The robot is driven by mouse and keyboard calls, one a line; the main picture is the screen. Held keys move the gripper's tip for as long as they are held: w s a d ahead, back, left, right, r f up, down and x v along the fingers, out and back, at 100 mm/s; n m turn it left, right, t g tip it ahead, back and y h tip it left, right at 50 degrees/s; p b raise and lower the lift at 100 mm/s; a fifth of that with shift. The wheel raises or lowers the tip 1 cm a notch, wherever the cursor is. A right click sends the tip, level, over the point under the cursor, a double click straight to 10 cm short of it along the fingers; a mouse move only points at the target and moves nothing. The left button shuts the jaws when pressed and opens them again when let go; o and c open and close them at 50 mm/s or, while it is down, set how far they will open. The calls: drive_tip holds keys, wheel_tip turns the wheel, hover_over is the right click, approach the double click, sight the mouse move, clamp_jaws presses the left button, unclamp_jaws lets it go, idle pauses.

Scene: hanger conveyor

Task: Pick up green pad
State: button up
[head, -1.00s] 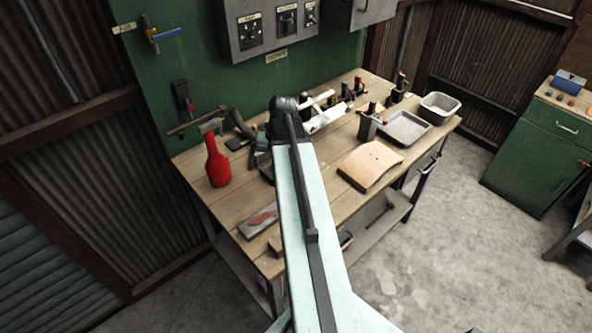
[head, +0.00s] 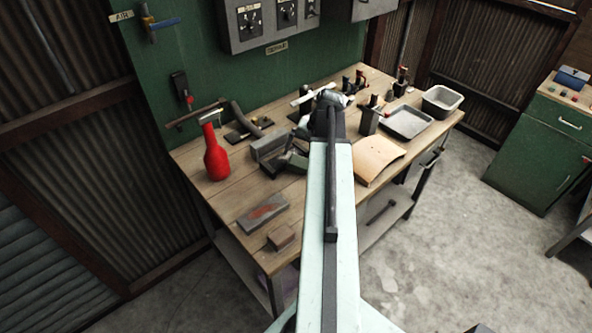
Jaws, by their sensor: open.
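I cannot make out a green pad in the head view. My pale arm runs up the middle of the picture and hides part of the bench (head: 222,190). My arm's dark joint lies over the bench's middle, with a pale grey part just beyond it. I cannot make out my gripper's fingers; they are hidden behind the arm. A tan curved board (head: 378,158) lies just right of the arm.
A red bottle (head: 216,158) stands on the bench's left. A grey block with a red patch (head: 262,212) and a brown block (head: 281,237) lie near the front edge. A metal tray (head: 407,122) and a grey bin (head: 442,101) sit at the right.

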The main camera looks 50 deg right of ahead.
sight(300, 160)
drive_tip(key=b+x, duration=0.2)
drive_tip(key=x, duration=0.2)
drive_tip(key=shift+d+b, duration=0.1)
drive_tip(key=shift+b, duration=0.25)
drive_tip(key=shift+r, duration=0.15)
drive_tip(key=c, duration=1.6)
drive_tip(key=shift+r+p, duration=0.1)
drive_tip(key=shift+p, duration=0.2)
